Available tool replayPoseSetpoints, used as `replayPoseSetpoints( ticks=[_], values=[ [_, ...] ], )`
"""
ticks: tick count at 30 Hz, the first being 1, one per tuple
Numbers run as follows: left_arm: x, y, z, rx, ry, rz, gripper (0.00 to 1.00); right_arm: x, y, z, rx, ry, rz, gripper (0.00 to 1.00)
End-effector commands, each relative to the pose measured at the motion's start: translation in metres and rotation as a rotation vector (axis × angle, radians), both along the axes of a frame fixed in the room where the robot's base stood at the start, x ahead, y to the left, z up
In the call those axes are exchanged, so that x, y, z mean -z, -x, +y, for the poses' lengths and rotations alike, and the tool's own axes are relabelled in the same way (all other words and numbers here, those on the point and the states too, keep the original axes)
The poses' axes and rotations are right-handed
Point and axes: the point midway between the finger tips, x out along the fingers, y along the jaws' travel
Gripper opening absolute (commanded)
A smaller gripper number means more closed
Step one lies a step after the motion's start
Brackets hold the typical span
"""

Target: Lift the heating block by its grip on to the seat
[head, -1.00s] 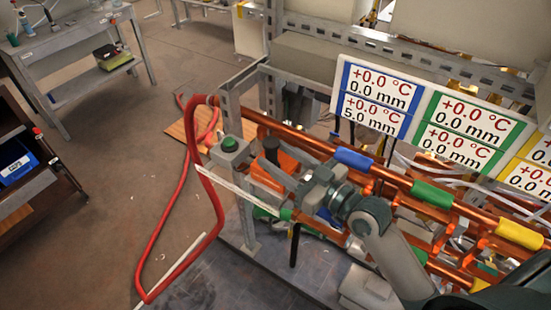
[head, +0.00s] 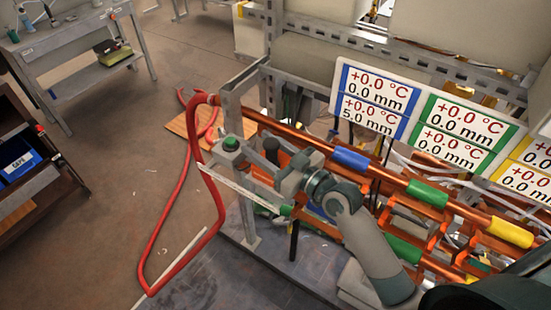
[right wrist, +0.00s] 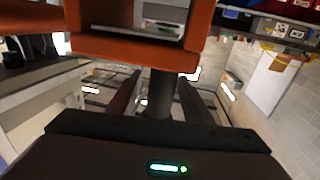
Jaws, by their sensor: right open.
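The heating block shows in the right wrist view as an orange body (right wrist: 135,50) with a grey middle. Its dark upright grip (right wrist: 160,95) stands between the two fingers of my right gripper (right wrist: 158,100). The gripper is open around the grip; contact cannot be told. The gripper hides most of the block in the head view. I cannot make out the seat for certain. My left gripper is not in view.
Copper pipes (head: 305,138) with blue, green and yellow sleeves run along the metal frame (head: 232,110). Reading panels (head: 372,100) hang behind. A red hose (head: 187,200) loops at the left. A second black handle (head: 294,240) hangs below. The floor left is mostly clear.

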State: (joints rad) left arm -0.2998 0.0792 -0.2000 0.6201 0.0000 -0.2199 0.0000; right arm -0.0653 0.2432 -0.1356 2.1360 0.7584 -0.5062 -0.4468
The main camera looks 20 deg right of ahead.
Motion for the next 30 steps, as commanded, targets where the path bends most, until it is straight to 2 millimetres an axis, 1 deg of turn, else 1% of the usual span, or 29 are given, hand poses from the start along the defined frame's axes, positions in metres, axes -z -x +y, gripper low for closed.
replayPoseSetpoints(
  ticks=[1, 4, 17, 18, 19, 20, 21, 23, 24, 30],
  values=[
    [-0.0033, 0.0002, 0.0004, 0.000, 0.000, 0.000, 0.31, -0.0020, -0.0041, 0.0026, 0.000, -0.001, 0.000, 0.46],
    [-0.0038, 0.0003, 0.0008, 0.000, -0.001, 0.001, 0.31, -0.0002, -0.0073, 0.0047, -0.001, -0.002, 0.001, 0.46],
    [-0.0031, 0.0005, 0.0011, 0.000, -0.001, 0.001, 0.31, 0.0005, -0.0072, 0.0045, -0.001, 0.000, 0.000, 0.46],
    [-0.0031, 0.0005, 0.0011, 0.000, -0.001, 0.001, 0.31, 0.0005, -0.0072, 0.0045, -0.001, 0.000, 0.000, 0.41],
    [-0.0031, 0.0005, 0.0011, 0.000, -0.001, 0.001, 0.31, 0.0005, -0.0072, 0.0045, -0.001, 0.000, 0.000, 0.34],
    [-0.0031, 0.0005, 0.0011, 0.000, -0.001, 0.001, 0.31, 0.0005, -0.0072, 0.0045, -0.001, 0.000, 0.000, 0.27],
    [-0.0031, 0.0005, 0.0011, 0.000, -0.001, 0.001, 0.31, 0.0005, -0.0073, 0.0044, 0.000, 0.000, 0.000, 0.17],
    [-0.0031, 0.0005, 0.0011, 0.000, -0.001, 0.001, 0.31, 0.0004, -0.0072, 0.0045, -0.001, 0.000, 0.000, 0.03],
    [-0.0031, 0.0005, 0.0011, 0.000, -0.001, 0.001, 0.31, 0.0005, -0.0072, 0.0043, 0.000, 0.000, 0.000, 0.00],
    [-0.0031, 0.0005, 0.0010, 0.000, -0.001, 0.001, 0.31, 0.0004, -0.0072, 0.0043, 0.000, 0.000, 0.000, 0.00]
  ],
)
